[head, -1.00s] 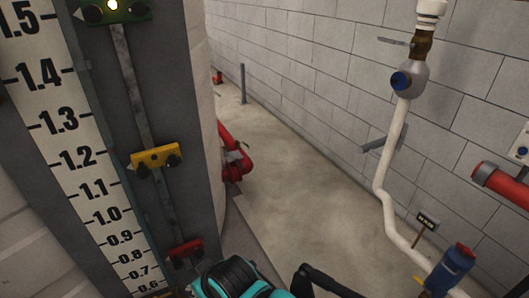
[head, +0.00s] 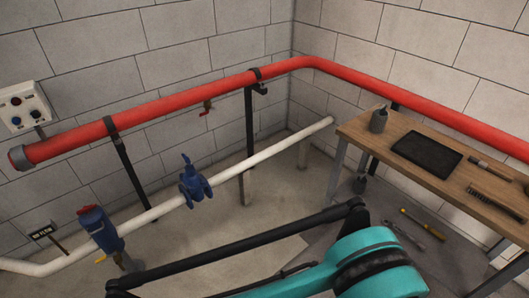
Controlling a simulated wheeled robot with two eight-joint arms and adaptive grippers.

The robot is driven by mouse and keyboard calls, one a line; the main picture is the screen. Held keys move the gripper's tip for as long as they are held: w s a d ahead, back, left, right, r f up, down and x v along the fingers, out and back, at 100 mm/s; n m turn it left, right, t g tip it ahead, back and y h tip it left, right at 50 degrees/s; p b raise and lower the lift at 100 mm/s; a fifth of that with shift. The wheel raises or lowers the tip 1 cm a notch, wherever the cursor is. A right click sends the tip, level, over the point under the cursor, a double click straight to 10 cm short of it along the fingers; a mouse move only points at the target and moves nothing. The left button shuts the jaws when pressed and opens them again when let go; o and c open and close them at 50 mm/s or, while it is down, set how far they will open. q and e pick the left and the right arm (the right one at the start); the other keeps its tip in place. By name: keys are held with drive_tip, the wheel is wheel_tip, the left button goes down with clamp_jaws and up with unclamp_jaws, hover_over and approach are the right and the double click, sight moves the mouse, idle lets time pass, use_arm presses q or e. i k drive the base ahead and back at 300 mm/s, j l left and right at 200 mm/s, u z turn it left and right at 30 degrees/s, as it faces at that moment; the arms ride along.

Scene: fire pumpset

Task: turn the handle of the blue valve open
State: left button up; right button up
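A blue valve (head: 195,184) sits on the white pipe (head: 232,173) that runs low along the wall, left of the middle of the head view. A narrow blue part, which looks like its handle, stands up from its top. A second blue device (head: 100,230) with a red top stands on the same pipe at lower left; I cannot tell which one the task means. Teal and black links of my arm cross the bottom of the view, apart from the blue valve in the picture. Neither gripper shows.
A red pipe (head: 185,105) on black posts runs above the white pipe. A wooden workbench (head: 360,133) with a black tray (head: 427,150) and tools stands at right. Tools lie on the mat (head: 385,222) below. A control box (head: 22,107) hangs at far left.

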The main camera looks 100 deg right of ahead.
sight(187, 159)
drive_tip(key=z, duration=2.5)
drive_tip(key=i+l+z, duration=0.1)
drive_tip(key=z, duration=0.15)
drive_tip(key=i+l, duration=0.35)
drive_tip(key=i, duration=0.2)
drive_tip(key=i+l+u, duration=0.1)
drive_tip(key=i+l, duration=0.25)
drive_tip(key=i, duration=0.25)
drive_tip(key=i+l, duration=0.35)
drive_tip(key=i, duration=0.2)
